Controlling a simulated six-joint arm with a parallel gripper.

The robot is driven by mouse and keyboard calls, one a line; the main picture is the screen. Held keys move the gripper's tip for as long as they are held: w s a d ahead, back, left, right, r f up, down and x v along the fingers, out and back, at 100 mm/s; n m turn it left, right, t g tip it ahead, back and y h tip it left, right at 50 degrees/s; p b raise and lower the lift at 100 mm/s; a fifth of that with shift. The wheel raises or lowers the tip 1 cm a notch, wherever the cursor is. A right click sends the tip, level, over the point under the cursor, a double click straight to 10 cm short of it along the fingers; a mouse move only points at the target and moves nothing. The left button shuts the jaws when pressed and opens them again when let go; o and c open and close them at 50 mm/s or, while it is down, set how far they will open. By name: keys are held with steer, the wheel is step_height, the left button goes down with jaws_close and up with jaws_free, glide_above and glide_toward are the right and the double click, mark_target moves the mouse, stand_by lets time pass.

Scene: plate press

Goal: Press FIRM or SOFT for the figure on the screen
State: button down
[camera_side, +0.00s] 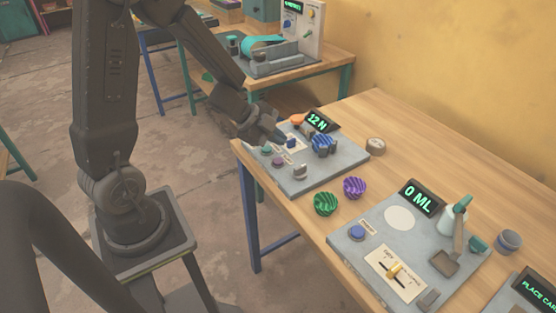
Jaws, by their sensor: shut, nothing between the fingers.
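A green button (266,149) and a purple button (278,162) sit along the plate's left side. I cannot read which is FIRM or SOFT. A small blue part (291,142) sits on a pale label near the middle. A ribbed blue piece (323,146) stands at the plate's right, by a clamp-like part. My gripper (281,138) is shut and empty over the plate's back left, above the green button. Its fingertips are small and dark here; contact with anything cannot be told.
Ribbed green (325,203) and purple (354,187) pieces lie on the table in front of the plate. A round gauge-like item (375,146) lies to its right. A second station (369,246) with a "0 ML" screen (417,197) stands nearer. Bare wood lies along the wall side.

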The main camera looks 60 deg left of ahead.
mark_target(278, 161)
steer(key=shift+f, duration=2)
steer(key=shift+f, duration=0.2)
stand_by(0.4)
steer(key=shift+f, duration=0.2)
steer(key=shift+f, duration=0.4)
stand_by(0.6)
steer(key=shift+r, duration=0.85)
steer(key=shift+r, duration=0.1)
steer(key=shift+r, duration=2.4)
